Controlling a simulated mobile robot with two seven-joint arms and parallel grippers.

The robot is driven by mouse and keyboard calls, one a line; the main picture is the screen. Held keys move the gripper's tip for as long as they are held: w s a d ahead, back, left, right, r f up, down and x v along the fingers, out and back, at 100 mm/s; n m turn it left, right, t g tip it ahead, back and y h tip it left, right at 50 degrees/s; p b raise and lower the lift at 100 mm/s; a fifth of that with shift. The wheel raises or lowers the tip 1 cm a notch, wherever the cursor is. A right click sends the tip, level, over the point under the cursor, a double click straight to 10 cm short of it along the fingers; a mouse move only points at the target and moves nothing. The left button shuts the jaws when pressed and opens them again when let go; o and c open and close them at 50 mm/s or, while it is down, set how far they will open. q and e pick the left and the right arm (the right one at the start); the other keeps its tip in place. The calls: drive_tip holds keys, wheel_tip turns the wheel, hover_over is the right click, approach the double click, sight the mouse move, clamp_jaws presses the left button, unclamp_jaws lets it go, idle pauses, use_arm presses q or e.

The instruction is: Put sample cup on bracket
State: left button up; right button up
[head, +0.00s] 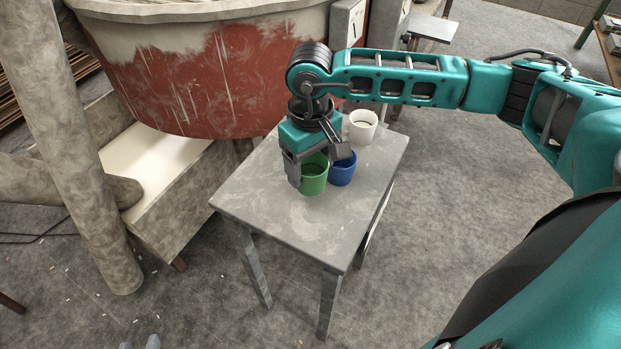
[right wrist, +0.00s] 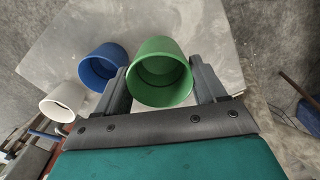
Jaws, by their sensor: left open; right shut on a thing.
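In the right wrist view the green cup (right wrist: 160,75) sits upright between the two fingers. I cannot tell whether its base touches the table. A blue cup (head: 342,172) stands close beside it, and a white cup (head: 362,126) stands farther back. Which cup is the sample cup is not marked. I cannot make out a bracket for certain. Two small tips of my left gripper (head: 139,343) show at the bottom edge, apart and empty.
A grey pipe (head: 70,140) rises at the left. A small flat grey plate (head: 432,27) is at the back. The table's front half is clear.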

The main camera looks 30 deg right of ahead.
sight(310, 182)
drive_tip(key=shift+f, duration=2.5)
drive_tip(key=shift+f, duration=0.1)
drive_tip(key=shift+f+b, duration=0.15)
drive_tip(key=shift+b, duration=0.15)
drive_tip(key=o, duration=0.8)
drive_tip(key=shift+r, duration=0.2)
